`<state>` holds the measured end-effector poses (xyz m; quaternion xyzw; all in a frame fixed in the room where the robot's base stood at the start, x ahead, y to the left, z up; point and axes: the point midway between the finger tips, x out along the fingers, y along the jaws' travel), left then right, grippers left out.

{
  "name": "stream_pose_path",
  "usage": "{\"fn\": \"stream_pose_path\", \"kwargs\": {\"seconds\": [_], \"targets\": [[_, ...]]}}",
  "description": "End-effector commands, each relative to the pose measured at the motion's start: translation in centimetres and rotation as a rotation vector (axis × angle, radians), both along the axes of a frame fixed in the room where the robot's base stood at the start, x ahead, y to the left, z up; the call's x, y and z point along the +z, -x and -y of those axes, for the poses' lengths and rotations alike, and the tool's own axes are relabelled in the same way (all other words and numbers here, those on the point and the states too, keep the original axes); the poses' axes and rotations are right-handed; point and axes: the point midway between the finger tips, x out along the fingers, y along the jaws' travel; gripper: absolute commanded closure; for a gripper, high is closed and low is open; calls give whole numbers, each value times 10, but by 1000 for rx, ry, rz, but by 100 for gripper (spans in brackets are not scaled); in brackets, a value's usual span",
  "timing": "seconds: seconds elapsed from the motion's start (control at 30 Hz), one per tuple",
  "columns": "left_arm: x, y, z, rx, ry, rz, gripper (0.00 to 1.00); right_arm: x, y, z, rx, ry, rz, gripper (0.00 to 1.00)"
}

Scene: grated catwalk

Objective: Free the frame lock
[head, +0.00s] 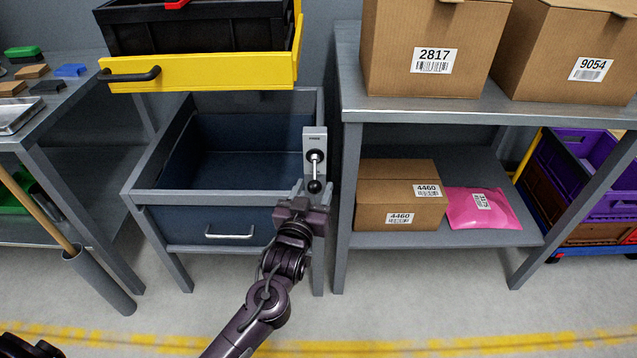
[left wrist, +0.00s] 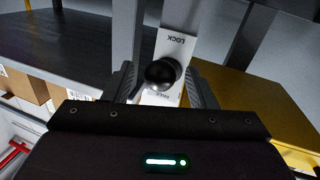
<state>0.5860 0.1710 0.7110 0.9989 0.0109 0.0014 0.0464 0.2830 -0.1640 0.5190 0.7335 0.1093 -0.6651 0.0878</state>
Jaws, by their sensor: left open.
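The frame lock is a pale upright plate (head: 309,142) on the right front post of the grey frame (head: 133,182). Its lever (head: 315,166) hangs down and ends in a round black knob (head: 314,187). In the left wrist view the plate (left wrist: 176,46) shows the word LOCK upside down, with the knob (left wrist: 160,74) in front of it. My left gripper (head: 305,199) is just below the knob in the head view. It is open, with one finger on each side of the knob in the wrist view. Contact cannot be told. My right gripper is not in view.
A yellow tray (head: 200,74) with a black handle holds a black crate (head: 200,28) above the frame. A dark blue drawer (head: 190,222) sits inside it. A grey shelf (head: 480,108) with cardboard boxes (head: 405,60) stands close on the right. Floor in front is clear.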

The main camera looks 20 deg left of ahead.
Motion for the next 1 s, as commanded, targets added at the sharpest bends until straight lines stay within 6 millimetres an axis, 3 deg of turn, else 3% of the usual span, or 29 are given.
{"fn": "stream_pose_path", "kwargs": {"seconds": [0.2,0.53,0.87,1.0], "targets": [[-1,-26,0,0,0,-1,48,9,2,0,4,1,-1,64],[-1,-30,0,0,0,-2,48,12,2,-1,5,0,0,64],[-1,-30,0,-1,0,-2,90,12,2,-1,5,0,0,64],[0,-30,0,0,0,-3,92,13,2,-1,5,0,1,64]]}}
